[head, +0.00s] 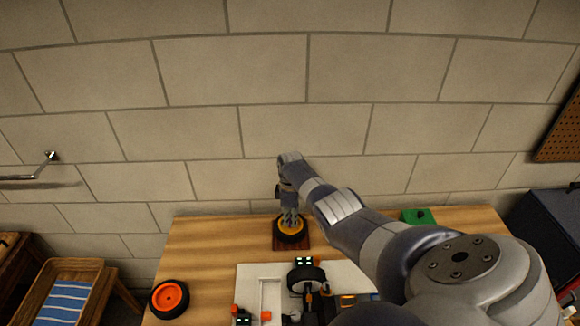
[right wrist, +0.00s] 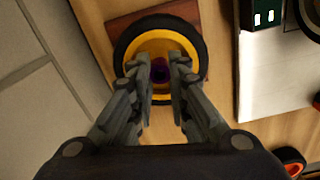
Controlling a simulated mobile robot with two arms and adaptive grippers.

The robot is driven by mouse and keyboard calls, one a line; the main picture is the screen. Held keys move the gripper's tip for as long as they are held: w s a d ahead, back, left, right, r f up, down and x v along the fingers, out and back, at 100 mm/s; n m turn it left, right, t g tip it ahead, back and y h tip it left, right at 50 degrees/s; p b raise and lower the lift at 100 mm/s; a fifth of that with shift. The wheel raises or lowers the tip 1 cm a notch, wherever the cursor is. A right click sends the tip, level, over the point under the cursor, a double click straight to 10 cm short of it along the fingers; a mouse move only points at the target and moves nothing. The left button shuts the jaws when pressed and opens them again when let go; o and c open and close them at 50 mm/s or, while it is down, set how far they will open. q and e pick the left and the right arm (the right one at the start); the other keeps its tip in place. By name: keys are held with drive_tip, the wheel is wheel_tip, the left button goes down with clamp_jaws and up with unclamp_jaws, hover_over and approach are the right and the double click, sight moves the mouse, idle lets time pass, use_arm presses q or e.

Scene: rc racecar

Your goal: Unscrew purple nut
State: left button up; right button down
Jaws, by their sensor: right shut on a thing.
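The purple nut (right wrist: 185,69) sits at the hub of a black wheel with a yellow rim (right wrist: 153,44). My right gripper (right wrist: 167,76) reaches down over the hub, with its two fingers on either side of the nut, shut on it. In the head view the right gripper (head: 289,220) stands above the wheel (head: 291,237), and the nut is hidden there. The wheel lies flat on a dark reddish-brown wooden block (head: 278,243) on the table. My left gripper is not in view.
A wheel with an orange rim (head: 169,298) lies at the table's left edge. A white board (head: 249,290) with car parts (head: 307,278) is in front of the block. A green piece (head: 417,216) lies at the back right. Bare wood (head: 208,243) is free left of the block.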

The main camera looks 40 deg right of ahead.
drive_tip(key=shift+r, duration=0.2)
drive_tip(key=shift+r+p, duration=1.25)
drive_tip(key=shift+p, duration=0.05)
drive_tip(key=shift+r, duration=0.1)
wheel_tip(320, 180, up, 4)
drive_tip(key=p, duration=0.3)
drive_tip(key=shift+p, duration=0.4)
